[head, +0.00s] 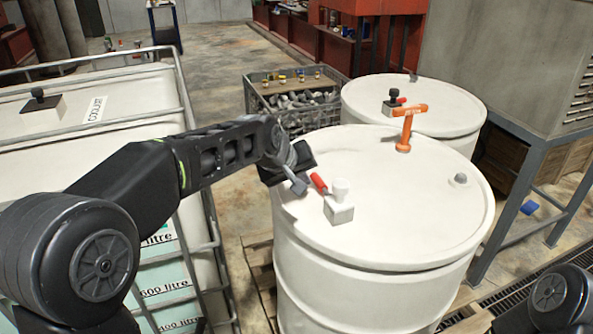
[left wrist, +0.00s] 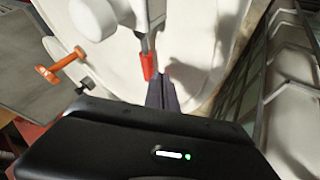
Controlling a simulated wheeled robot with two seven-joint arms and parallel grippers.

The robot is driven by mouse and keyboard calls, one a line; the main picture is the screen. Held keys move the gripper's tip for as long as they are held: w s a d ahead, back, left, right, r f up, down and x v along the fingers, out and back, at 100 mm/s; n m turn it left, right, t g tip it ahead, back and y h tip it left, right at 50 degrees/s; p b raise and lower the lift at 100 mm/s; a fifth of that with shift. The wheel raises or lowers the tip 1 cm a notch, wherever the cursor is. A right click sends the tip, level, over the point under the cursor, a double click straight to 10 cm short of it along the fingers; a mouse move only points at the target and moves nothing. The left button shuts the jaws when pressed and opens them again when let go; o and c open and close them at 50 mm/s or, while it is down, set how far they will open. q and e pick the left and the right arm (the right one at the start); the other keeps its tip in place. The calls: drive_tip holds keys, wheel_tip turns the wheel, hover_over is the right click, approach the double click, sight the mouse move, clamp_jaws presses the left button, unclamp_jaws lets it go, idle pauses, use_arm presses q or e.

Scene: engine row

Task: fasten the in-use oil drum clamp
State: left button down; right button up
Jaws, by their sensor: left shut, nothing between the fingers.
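The near white oil drum (head: 380,215) has an orange T-handled fitting (head: 404,130) standing at the back of its lid. Its clamp (head: 340,212) sits on the front left of the lid, a pale block with a white knob and a red-tipped lever (head: 318,183). The lever points up and left from the block. In the left wrist view the red grip (left wrist: 147,66) lies just beyond my fingertips. My left gripper (head: 298,187) is shut and empty, just left of the red grip; whether they touch is unclear. My right gripper is out of view.
A second white drum (head: 440,108) stands behind, with a black-knobbed, red-levered clamp (head: 391,106). A caged coolant tank (head: 80,130) stands left. A wire crate of parts (head: 295,100) is behind. A grey metal bench frame (head: 520,190) borders the right.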

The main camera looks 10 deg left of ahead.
sight(322, 186)
use_arm(q)
drive_tip(key=shift+x, duration=1.7)
